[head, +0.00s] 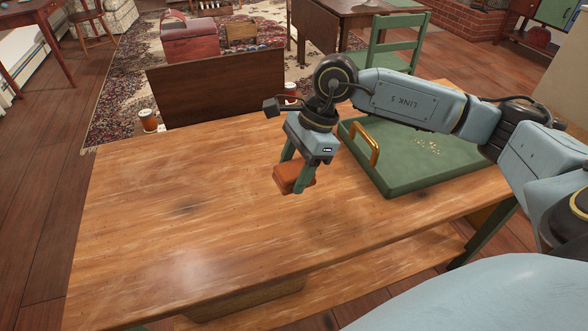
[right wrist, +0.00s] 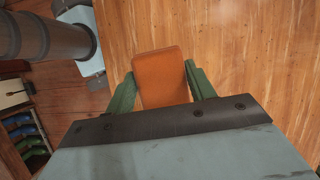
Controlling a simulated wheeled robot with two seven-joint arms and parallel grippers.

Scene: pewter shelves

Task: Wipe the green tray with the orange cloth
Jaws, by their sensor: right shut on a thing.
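The orange cloth (head: 290,178) is a small folded block held between the green fingers of my right gripper (head: 298,178). The cloth (right wrist: 161,76) also fills the gap between the fingers in the right wrist view. My right gripper is shut on it, over the wooden table and left of the tray; the height above the table is hard to judge. The green tray (head: 400,180) lies on the right part of the table, with a brass handle (head: 362,143) at its left side. Pale crumbs (head: 429,146) lie on its floor. My right arm hides part of its far side. My left gripper is out of view.
The wooden table (head: 170,200) is bare to the left and front of the tray. Two small jars (head: 148,120) (head: 290,94) stand beyond its far edge, by a dark brown panel (head: 218,88). A green chair (head: 397,40) stands behind the tray.

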